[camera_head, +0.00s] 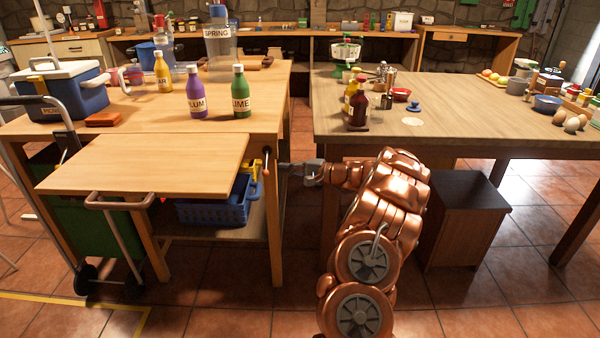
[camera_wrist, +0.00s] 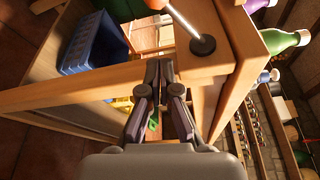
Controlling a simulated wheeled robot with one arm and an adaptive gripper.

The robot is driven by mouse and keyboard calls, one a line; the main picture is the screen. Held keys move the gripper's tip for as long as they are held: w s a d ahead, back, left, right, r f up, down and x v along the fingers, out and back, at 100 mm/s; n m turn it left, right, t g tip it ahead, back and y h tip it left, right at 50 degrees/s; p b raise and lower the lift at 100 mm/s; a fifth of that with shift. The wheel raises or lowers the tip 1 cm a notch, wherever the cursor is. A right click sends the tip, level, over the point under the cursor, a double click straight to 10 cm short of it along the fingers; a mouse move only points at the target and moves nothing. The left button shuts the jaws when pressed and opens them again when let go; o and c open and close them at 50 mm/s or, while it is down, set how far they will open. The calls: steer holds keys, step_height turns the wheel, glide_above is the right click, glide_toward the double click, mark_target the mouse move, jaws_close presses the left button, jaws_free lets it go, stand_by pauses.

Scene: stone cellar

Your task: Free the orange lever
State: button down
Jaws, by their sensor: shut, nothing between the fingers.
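The orange lever shows in the wrist view as a pale metal rod (camera_wrist: 187,24) on a round black base (camera_wrist: 203,46). Its orange end (camera_wrist: 155,3) is cut off by the top edge. In the head view its small orange knob (camera_head: 266,172) shows at the right end of the left workbench (camera_head: 270,105), by the front leg. My gripper (camera_head: 284,165) is just right of that leg. In the wrist view my gripper (camera_wrist: 160,64) is shut and empty, with its tips beside the lever's base and apart from the rod.
A yellow thing (camera_head: 255,168) is close behind the lever, near a blue crate (camera_head: 215,208) on the lower shelf. A pulled-out board (camera_head: 140,165) juts toward me. The right table (camera_head: 450,110) and a dark-topped cabinet (camera_head: 465,190) stand right of my arm.

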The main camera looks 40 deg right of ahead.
mark_target(266, 165)
steer(key=shift+s+a+r+b, duration=0.1)
steer(key=shift+s+a+b, duration=0.05)
steer(key=shift+a, duration=0.5)
steer(key=shift+s+a+r+b, duration=0.1)
steer(key=shift+s+a+r, duration=0.05)
steer(key=shift+a, duration=0.5)
steer(key=shift+s+a+r+b, duration=0.1)
steer(key=shift+s+a+b, duration=0.05)
steer(key=shift+a, duration=0.5)
